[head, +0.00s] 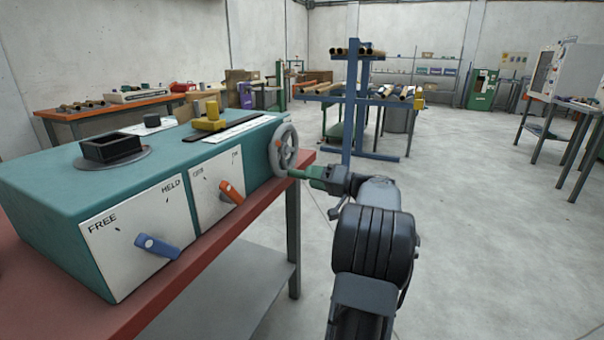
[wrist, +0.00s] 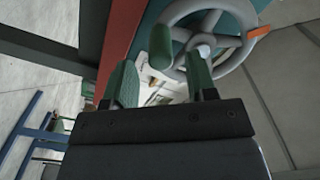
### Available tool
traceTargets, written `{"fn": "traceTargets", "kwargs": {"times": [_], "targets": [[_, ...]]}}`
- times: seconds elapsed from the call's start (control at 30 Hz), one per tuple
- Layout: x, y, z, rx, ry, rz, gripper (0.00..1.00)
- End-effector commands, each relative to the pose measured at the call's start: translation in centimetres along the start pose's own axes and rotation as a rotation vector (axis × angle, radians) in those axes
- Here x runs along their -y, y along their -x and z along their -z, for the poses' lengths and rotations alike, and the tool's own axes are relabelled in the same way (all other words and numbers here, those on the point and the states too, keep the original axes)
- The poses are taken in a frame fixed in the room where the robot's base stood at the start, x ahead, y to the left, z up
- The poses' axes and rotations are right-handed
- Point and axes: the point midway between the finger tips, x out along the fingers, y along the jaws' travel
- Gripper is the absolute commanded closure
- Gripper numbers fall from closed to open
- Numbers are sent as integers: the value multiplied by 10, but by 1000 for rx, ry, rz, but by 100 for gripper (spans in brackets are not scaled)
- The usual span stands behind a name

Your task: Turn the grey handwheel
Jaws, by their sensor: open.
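The grey handwheel (head: 287,150) is on the right end of the teal machine, with its rim and spokes showing. In the wrist view the handwheel (wrist: 236,58) fills the upper middle, with a pale hub. A green knob-like grip (wrist: 160,45) stands out at its left rim. My gripper (head: 297,174) is at the lower right of the wheel in the head view. In the wrist view my gripper (wrist: 161,62) is open, one green finger left of the grip and one right of it, over the hub area. I cannot tell whether either finger touches it.
The teal machine (head: 60,170) sits on a red bench (head: 215,245). Its front has a blue lever (head: 157,246) by FREE and HELD and an orange lever (head: 231,192). A blue rack (head: 353,100) with tubes stands behind.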

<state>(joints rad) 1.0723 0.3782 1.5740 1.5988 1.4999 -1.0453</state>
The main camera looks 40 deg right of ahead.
Motion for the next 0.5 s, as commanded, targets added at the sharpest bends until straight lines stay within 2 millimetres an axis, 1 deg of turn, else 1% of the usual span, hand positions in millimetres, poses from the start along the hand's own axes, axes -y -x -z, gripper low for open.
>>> {"fn": "traceTargets", "kwargs": {"times": [0.03, 0.2, 0.33, 0.5], "targets": [[2, 12, 2, -4, -1, -3, 48], [1, 45, 2, -3, -1, -2, 48], [1, 65, 1, -3, 0, -1, 48], [1, 81, 1, -1, 0, -1, 48]]}}
